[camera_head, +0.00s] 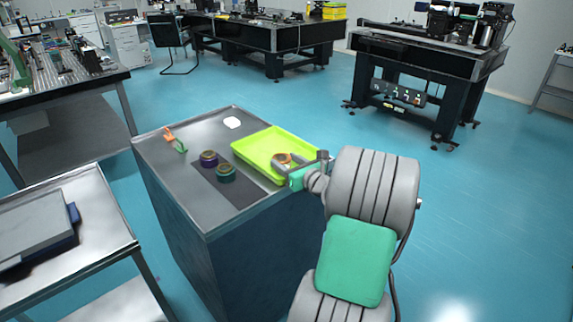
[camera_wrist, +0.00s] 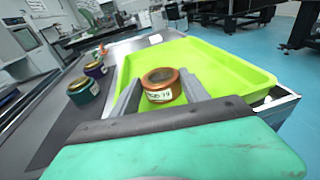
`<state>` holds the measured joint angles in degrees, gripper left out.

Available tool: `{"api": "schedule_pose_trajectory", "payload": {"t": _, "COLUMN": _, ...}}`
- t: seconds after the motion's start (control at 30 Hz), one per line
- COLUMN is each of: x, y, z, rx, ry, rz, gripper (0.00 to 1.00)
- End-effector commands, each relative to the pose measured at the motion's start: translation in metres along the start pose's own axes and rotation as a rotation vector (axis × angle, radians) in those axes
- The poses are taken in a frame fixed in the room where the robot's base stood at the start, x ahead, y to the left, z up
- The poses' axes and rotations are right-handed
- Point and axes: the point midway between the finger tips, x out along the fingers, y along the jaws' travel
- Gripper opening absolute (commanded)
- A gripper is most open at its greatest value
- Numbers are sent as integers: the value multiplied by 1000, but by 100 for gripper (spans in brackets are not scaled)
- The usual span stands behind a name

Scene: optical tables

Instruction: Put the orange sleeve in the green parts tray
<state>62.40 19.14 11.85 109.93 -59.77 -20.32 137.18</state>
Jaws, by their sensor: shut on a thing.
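The orange sleeve (camera_wrist: 161,85) is a short ring with a white label, upright between my gripper's fingers. It also shows in the head view (camera_head: 283,158), over the green parts tray. My gripper (camera_wrist: 161,95) is shut on it. In the head view my gripper (camera_head: 287,161) reaches over the tray from the right. The green parts tray (camera_head: 250,149) is a shallow, bright yellow-green tray on the grey cabinet top. In the wrist view the tray (camera_wrist: 225,66) spreads behind and beside the sleeve. I cannot tell whether the sleeve touches the tray floor.
A purple sleeve (camera_head: 209,159) and a teal sleeve (camera_head: 226,172) stand on a dark mat (camera_head: 240,194) left of the tray. A white object (camera_head: 232,122), an orange object (camera_head: 169,135) and a small green object (camera_head: 182,147) lie farther back on the cabinet top (camera_head: 195,128).

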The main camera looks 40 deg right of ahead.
Motion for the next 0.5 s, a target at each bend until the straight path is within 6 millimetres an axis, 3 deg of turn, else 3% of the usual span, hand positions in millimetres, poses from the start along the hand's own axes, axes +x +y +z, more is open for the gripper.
{"api": "schedule_pose_trajectory", "payload": {"t": 0.5, "x": 1, "y": 1, "z": -14, "rx": 5, "ry": 7, "rz": 1, "gripper": 4}}
